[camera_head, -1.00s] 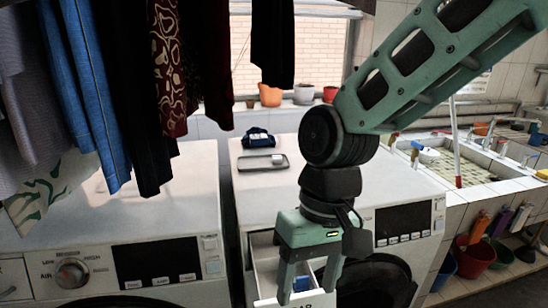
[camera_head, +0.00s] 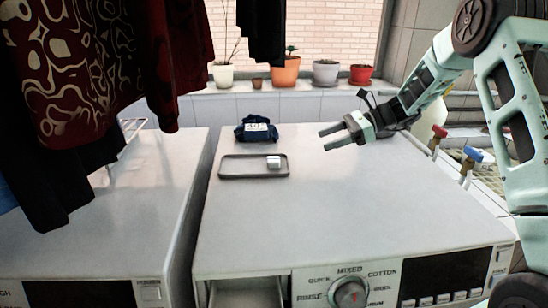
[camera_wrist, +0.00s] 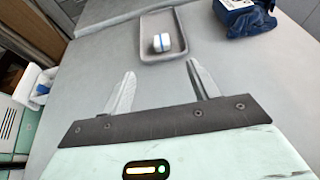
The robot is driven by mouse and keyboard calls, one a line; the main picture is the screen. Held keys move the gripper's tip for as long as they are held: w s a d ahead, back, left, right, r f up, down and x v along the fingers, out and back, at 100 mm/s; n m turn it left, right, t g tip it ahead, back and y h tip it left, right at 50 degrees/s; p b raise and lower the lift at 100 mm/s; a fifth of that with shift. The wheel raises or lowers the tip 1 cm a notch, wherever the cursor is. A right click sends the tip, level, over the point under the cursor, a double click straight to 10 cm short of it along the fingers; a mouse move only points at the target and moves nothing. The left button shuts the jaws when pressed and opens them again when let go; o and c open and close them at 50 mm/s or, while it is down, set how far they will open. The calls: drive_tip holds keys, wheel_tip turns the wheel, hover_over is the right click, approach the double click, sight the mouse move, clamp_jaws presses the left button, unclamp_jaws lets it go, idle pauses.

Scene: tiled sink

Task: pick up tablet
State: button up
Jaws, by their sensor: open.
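The tablet (camera_head: 273,161) is a small white block. In the wrist view the tablet (camera_wrist: 158,43) shows a blue stripe. It lies inside a shallow grey tray (camera_head: 232,175) on top of the right washing machine, towards the tray's right end. My gripper (camera_head: 325,139) is open and empty, apart from the tablet and to the right of the tray, with its fingers pointing left. In the wrist view the tablet lies beyond the gap between my fingertips (camera_wrist: 161,72), near the tray's close end (camera_wrist: 163,59).
A dark blue cloth bundle (camera_head: 256,131) sits behind the tray. The machine top (camera_head: 330,215) is otherwise mostly clear. Dark clothes (camera_head: 90,60) hang at the left. Potted plants (camera_head: 285,72) line the sill. An open drawer (camera_head: 245,296) shows at the front below.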

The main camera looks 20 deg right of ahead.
drive_tip(key=shift+w+a+f, duration=0.1)
drive_tip(key=shift+w+a, duration=0.1)
drive_tip(key=shift+a, duration=0.1)
drive_tip(key=p, duration=0.4)
approach(273, 166)
drive_tip(key=a, duration=0.2)
drive_tip(key=w+a, duration=0.1)
drive_tip(key=a, duration=0.1)
drive_tip(key=shift+a, duration=0.25)
drive_tip(key=p+x, duration=0.1)
drive_tip(key=x, duration=0.3)
drive_tip(key=shift+w+a+p, duration=0.2)
drive_tip(key=shift+a+p, duration=0.2)
drive_tip(key=c, duration=1.1)
